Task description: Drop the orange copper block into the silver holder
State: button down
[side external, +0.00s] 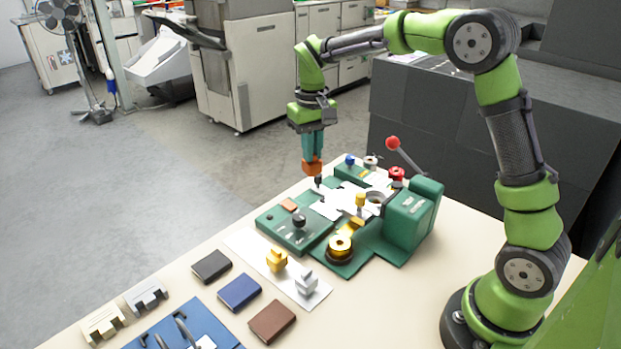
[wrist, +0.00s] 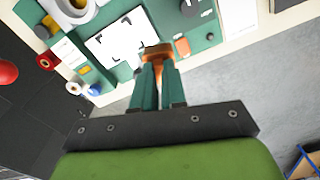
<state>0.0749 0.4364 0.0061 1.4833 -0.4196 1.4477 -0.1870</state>
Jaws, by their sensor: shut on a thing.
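My gripper (side external: 313,153) is shut on the orange copper block (side external: 312,168) and holds it in the air above the far left end of the green machine. In the wrist view the block (wrist: 158,50) shows between the tips of my gripper's green fingers (wrist: 158,68). A silver block-like piece (side external: 306,283), which may be the silver holder, stands on a pale strip on the table, beside a similar gold piece (side external: 276,259). My gripper is well behind and above it. I cannot tell the shape of its top.
The green machine (side external: 411,217) has a red-knobbed lever (side external: 393,143) and a gold roll (side external: 341,244). Black (side external: 211,266), blue (side external: 240,291) and brown (side external: 272,321) flat pieces lie in front. Cream (side external: 103,323) and grey (side external: 146,294) notched pieces stand at the table's left edge.

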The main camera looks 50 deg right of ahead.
jog(key=s+d+r+m, duration=0.1)
jog(key=s+d+m, duration=0.1)
jog(key=s+d, duration=0.65)
jog(key=s+f, duration=0.3)
jog(key=f, duration=0.4)
jog(key=shift+s+d+f+n, duration=0.15)
jog(key=shift+s+f+n, duration=0.15)
jog(key=shift+n, duration=0.1)
jog(key=shift+f, duration=0.5)
dwell(0.8)
jog(key=c, duration=1.5)
grip_release()
jog(key=shift+o, duration=0.2)
notch_tip(320, 180, up, 11)
